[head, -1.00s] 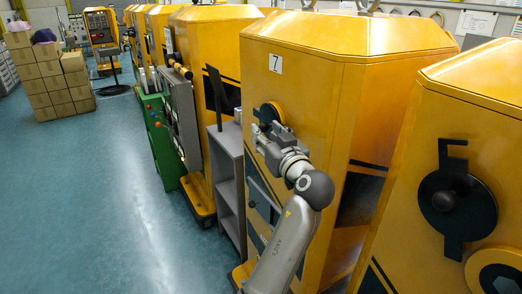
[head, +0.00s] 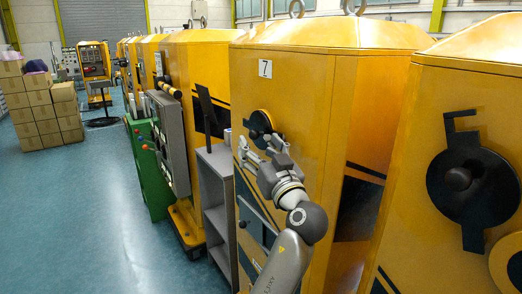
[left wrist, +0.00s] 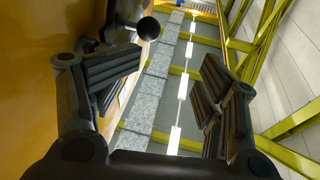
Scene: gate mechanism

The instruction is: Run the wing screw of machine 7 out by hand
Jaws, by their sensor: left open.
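Machine 7 (head: 300,110) is the tall yellow cabinet with the white "7" plate. On its front is a dark round mechanism (head: 262,122) with a yellow disc behind it. My left gripper (head: 258,148) is open and empty just below and in front of this mechanism, apart from it as far as I can tell. In the left wrist view, the spread fingers of the left gripper (left wrist: 165,90) have a black ball knob (left wrist: 148,28) beyond them, nearer the left finger. The knob stands out from a dark part by the yellow panel. I cannot clearly make out the wing screw. My right gripper is not in view.
A similar yellow machine with a black notched disc (head: 465,180) stands close on the right. A grey shelf (head: 215,195) and a green cabinet (head: 150,170) stand left of machine 7. Cardboard boxes (head: 40,115) are stacked at the far left. The blue floor (head: 100,220) is clear.

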